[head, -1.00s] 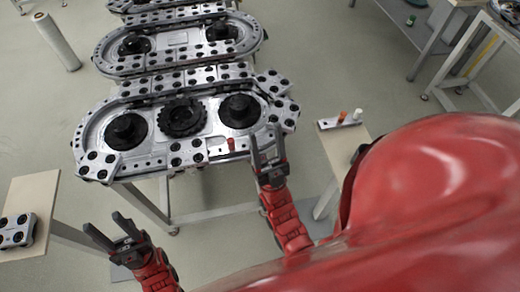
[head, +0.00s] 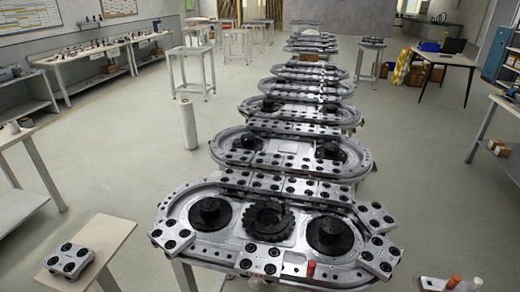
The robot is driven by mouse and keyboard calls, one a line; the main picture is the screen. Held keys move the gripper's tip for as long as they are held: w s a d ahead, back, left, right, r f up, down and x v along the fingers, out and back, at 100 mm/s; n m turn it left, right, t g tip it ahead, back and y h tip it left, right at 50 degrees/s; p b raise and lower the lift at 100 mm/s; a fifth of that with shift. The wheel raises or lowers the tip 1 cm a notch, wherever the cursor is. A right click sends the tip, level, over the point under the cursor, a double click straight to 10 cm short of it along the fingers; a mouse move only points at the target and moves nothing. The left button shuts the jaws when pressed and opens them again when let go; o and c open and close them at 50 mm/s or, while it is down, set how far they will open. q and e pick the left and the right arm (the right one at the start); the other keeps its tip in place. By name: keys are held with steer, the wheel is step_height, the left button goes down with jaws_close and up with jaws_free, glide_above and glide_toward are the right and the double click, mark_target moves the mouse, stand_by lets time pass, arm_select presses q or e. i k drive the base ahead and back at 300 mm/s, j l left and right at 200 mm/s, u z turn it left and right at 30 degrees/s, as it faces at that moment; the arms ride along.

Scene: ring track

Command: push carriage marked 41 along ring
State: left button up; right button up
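The nearest oval ring track (head: 190,256) is grey metal, with two black hubs and a black toothed wheel in its middle. Several metal carriages with black round spots sit on it. A row lies along the far side (head: 290,187), one is at the left end (head: 171,233), one at the near middle (head: 259,261), and two at the right end (head: 375,216) (head: 380,257). I cannot read a 41 on any of them. A red peg (head: 311,268) stands at the near edge, right of the near middle carriage. Neither of my grippers shows now.
More ring tracks (head: 235,150) run in a line behind. A side table (head: 104,232) at left holds a loose carriage (head: 68,260). Another surface at lower right holds an orange piece (head: 453,282) and a white piece. A white post (head: 188,124) stands left. Floor on both sides is mostly clear.

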mark_target(265, 262)
steer(key=j, duration=1.25)
steer(key=k+j+z, duration=0.1)
steer(key=j, duration=1.2)
